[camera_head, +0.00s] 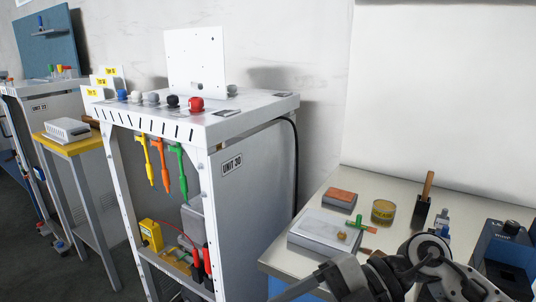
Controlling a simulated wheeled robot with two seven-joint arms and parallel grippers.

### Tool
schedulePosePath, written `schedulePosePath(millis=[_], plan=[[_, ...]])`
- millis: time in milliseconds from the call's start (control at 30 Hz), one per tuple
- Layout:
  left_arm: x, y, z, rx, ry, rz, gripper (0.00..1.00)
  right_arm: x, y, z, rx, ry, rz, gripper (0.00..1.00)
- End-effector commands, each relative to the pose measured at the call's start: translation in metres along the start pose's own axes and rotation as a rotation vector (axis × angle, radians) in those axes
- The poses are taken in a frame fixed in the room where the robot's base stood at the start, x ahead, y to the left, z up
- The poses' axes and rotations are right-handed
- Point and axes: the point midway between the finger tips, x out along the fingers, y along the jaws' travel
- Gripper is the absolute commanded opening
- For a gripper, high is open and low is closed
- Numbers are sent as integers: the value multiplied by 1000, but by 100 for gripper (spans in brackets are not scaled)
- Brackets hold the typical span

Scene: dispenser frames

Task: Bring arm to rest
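One dark grey arm of mine, apparently the right (385,275), enters at the bottom right, in front of the side table (290,255). Its dark end reaches left near the table's front edge. I cannot make out the fingertips or whether anything is between them. My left arm and gripper are out of view. The white dispenser frame marked UNIT 30 (255,190) stands left of the arm, apart from it. Yellow, orange and green tools (162,160) hang inside the frame. Several coloured knobs (172,100) sit along its top.
The side table holds a grey box (325,230), a red-brown block (340,198), a yellow tin (382,211), a wooden-handled brush (424,200), small bottles (442,218) and a blue device (508,245). A yellow-topped stand (80,148) is at left. Dark floor shows at lower left.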

Motion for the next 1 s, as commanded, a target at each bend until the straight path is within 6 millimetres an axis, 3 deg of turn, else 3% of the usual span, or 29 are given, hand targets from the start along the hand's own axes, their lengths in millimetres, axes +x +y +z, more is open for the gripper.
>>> schedulePosePath(millis=[33, 133, 200, 267, 367, 400, 500, 600, 700, 833, 1000], plan=[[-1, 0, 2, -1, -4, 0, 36, 16, 12, -13, 9, 103, 194, 67], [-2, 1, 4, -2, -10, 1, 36, 14, 43, -18, 69, 185, 622, 67], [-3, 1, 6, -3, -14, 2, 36, -1, 50, -2, 176, 152, 906, 67], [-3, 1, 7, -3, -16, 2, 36, -17, 42, 23, 305, 68, 1119, 67], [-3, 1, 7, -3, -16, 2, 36, -35, -6, 74, 590, -154, 1372, 67], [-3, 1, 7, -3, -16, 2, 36, -37, -32, 90, 704, -248, 1423, 67], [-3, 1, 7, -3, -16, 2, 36, -31, -101, 116, 971, -457, 1462, 67], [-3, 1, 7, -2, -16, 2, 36, -17, -164, 125, 1194, -614, 1423, 67], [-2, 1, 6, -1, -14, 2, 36, -2, -210, 122, 1359, -714, 1359, 67], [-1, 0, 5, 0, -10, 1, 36, 11, -243, 116, 1473, -778, 1295, 67], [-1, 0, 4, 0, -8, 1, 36, 15, -252, 113, 1507, -794, 1272, 67]])
